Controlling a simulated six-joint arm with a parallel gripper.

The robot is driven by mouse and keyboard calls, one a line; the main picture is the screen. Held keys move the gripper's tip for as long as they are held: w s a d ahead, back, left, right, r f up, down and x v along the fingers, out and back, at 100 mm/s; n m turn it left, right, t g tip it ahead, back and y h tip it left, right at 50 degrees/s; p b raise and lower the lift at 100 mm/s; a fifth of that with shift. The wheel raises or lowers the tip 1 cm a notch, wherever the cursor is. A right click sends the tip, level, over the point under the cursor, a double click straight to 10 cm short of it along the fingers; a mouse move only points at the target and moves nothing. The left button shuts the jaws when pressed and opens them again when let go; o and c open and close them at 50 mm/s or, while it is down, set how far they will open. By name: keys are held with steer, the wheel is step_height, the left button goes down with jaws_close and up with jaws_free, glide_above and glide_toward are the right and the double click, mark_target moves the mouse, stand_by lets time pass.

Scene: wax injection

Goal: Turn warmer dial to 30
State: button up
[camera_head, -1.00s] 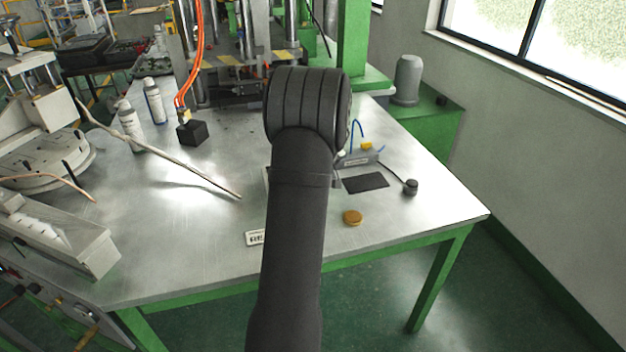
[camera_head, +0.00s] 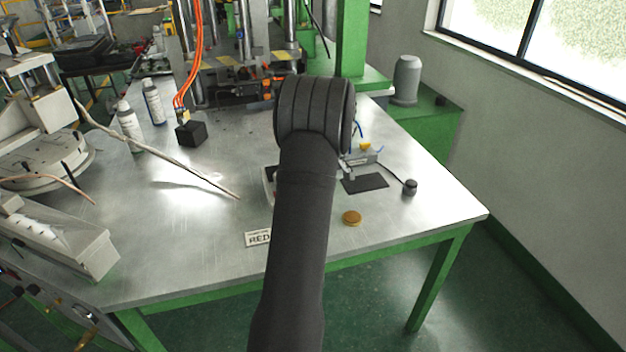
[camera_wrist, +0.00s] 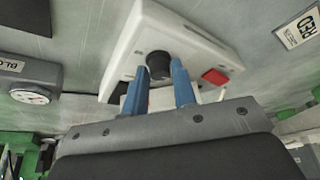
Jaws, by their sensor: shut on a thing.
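The warmer (camera_wrist: 185,30) is a white box with a black round dial (camera_wrist: 159,64) on its face and a red square switch (camera_wrist: 215,76) to the right of the dial. My gripper (camera_wrist: 159,75) shows in the wrist view with two blue fingers, shut on the dial from either side. The dial's setting marks are too small to read. In the head view my arm hides the gripper and most of the warmer; only a pale edge of the warmer (camera_head: 268,184) shows left of the arm.
A sign reading RED (camera_head: 258,238) lies on the metal table (camera_head: 200,265). A brown disc (camera_head: 352,218), a dark pad (camera_head: 365,184) and a small black knob-like object (camera_head: 410,187) lie to the right.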

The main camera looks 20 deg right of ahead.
steer(key=o, duration=1)
steer(key=v, duration=1.7)
steer(key=shift+r, duration=0.2)
steer(key=x, duration=1.7)
steer(key=shift+f, duration=0.25)
steer(key=shift+r, duration=0.1)
